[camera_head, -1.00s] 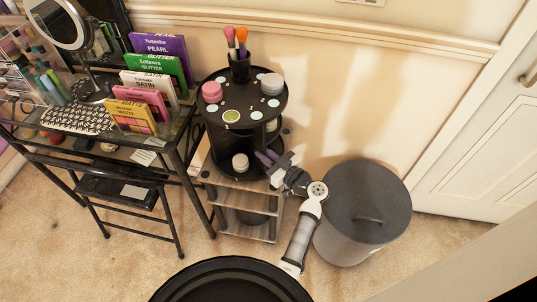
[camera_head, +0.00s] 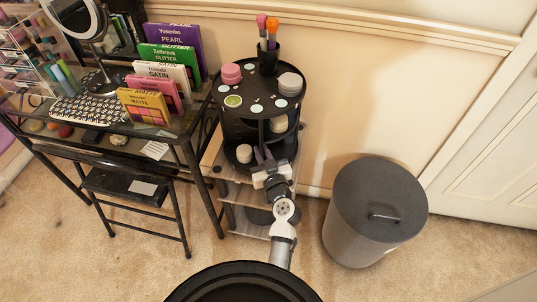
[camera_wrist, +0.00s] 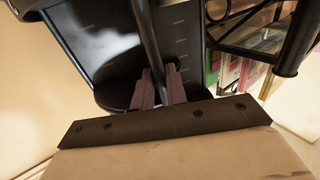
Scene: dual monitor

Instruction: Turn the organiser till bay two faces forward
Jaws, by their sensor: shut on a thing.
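The organiser is a black, round, two-tier carousel (camera_head: 247,110) on a small wooden shelf unit. Its top has pale discs with small marks I cannot read clearly, a green disc at the front left, pink jars, pale jars and a brush cup (camera_head: 268,60). A white jar (camera_head: 244,153) stands on the lower tier at the left. My gripper (camera_head: 263,154) is at the front of the lower tier. In the wrist view its purple fingers (camera_wrist: 159,88) are shut on a thin black upright post (camera_wrist: 147,40) of the organiser. Which bay faces forward cannot be told.
A glass desk (camera_head: 178,125) with a keyboard, mirror and colour palettes stands close on the left. A grey lidded bin (camera_head: 375,215) stands to the right, apart from the shelf unit (camera_head: 249,222). The wall is close behind. Carpet is clear at the front right.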

